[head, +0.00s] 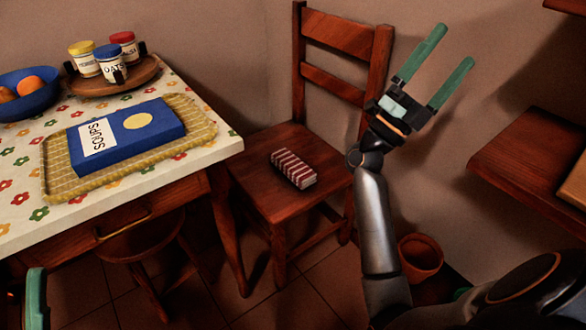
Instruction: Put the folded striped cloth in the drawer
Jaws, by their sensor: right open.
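The folded striped cloth (292,168), red and white, lies on the seat of a wooden chair (252,178) right of the table. The drawer (160,215) is in the table's front, with a brass handle (122,226); it looks shut. My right gripper (454,47) is open and empty, its green fingers pointing up, to the right of the chair's back and well apart from the cloth. Of my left gripper (36,298), only a green finger shows at the bottom left edge, so its opening is hidden.
On the flowered table (200,122), a blue book (125,135) lies on a woven mat (56,190). Behind are a blue fruit bowl (38,100) and a tray (150,72) with jars. A stool (140,242) stands below the drawer. A pot (420,257) and shelf (525,160) are right.

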